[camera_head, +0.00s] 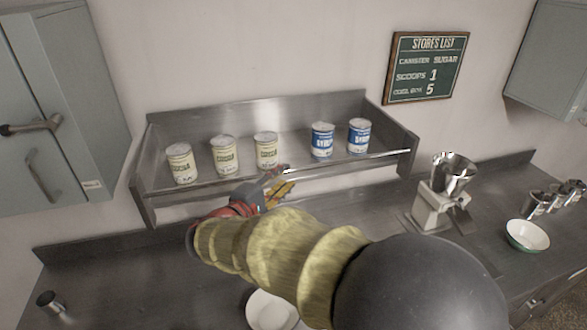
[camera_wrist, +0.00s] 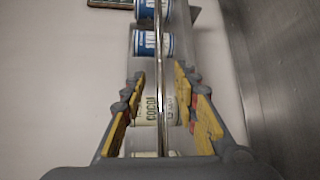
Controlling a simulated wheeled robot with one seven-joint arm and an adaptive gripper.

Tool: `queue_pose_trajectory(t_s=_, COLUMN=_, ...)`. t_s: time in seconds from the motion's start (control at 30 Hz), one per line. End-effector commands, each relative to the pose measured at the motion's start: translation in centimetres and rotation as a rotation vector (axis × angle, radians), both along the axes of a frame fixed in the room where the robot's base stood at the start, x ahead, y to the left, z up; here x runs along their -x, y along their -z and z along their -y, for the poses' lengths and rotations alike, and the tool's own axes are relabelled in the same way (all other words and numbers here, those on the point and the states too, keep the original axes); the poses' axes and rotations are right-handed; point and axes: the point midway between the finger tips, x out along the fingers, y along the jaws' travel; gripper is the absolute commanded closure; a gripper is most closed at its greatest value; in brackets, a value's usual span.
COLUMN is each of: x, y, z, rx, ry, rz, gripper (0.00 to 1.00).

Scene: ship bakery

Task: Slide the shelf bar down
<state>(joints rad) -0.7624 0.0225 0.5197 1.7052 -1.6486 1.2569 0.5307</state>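The shelf bar (camera_head: 350,162) is a thin shiny metal rail along the front of the wall shelf (camera_head: 250,108). It stands in front of several cans, a little above the shelf's floor. My gripper (camera_head: 280,185) is at the middle of the bar, with yellow finger pads. In the wrist view, the bar (camera_wrist: 158,75) runs lengthwise between the two fingers of my gripper (camera_wrist: 162,105). The fingers are spread, with a gap on each side of the bar. My arm hides part of the shelf's front edge.
Cocoa cans (camera_head: 224,156) and blue syrup cans (camera_head: 322,141) stand on the shelf behind the bar. Below are a steel counter (camera_head: 110,285), a grinder (camera_head: 440,200), a bowl (camera_head: 527,235) and a white dish (camera_head: 270,312). Grey cabinets (camera_head: 85,90) flank the shelf.

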Motion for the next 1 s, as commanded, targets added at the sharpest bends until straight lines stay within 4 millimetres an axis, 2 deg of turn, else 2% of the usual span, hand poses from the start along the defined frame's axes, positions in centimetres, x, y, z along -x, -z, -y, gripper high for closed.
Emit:
queue_pose_trajectory(t_s=0.2, x=-2.9, y=0.4, z=1.8, rx=0.001, ry=0.002, rz=-0.003, gripper=0.7)
queue_pose_trajectory(t_s=0.4, x=-4.4, y=0.7, z=2.6, rx=0.0, ry=0.0, rz=-0.002, gripper=0.7)
queue_pose_trajectory(t_s=0.73, x=-4.7, y=0.8, z=2.7, rx=0.0, ry=0.0, rz=-0.002, gripper=0.71)
queue_pose_trajectory(t_s=1.0, x=-4.7, y=0.8, z=2.7, rx=0.0, ry=0.0, rz=-0.002, gripper=0.86)
